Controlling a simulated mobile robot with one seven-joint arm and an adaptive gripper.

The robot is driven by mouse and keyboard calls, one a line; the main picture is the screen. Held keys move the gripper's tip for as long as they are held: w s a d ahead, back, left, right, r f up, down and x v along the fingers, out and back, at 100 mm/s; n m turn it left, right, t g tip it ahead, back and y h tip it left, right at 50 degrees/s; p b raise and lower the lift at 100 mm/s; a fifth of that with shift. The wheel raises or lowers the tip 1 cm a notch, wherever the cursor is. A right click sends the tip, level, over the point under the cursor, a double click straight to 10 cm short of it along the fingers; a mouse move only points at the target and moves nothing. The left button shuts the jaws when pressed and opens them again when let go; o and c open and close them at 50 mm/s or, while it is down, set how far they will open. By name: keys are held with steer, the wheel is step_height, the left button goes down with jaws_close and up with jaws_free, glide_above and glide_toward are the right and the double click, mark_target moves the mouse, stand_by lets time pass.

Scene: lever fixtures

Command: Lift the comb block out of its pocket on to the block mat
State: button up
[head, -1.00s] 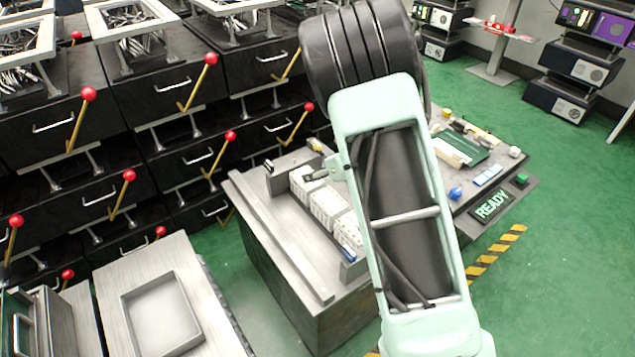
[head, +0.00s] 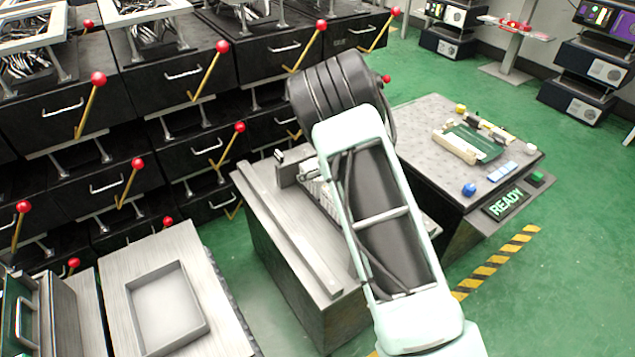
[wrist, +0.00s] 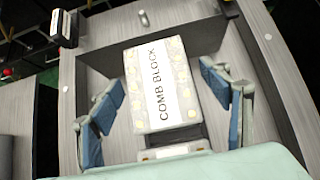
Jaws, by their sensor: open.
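The comb block (wrist: 160,85), a pale block with a white label reading COMB BLOCK, sits in a grey-walled pocket (wrist: 95,82) in the wrist view. My gripper (wrist: 165,92) is open, with one blue-padded finger on each side of the block. In the head view my arm covers the gripper and most of the white blocks (head: 316,190) in the metal fixture. I cannot make out for certain which surface is the block mat.
The metal fixture bench (head: 262,235) stands beside a grey table (head: 410,122) with a green tray (head: 480,143), a blue ball (head: 468,189) and a READY sign (head: 503,203). An empty shallow tray (head: 203,315) lies at lower left. Drawers with red-knobbed levers (head: 222,47) line the back.

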steer(key=shift+w+f, duration=0.1)
steer(key=c, duration=1.5)
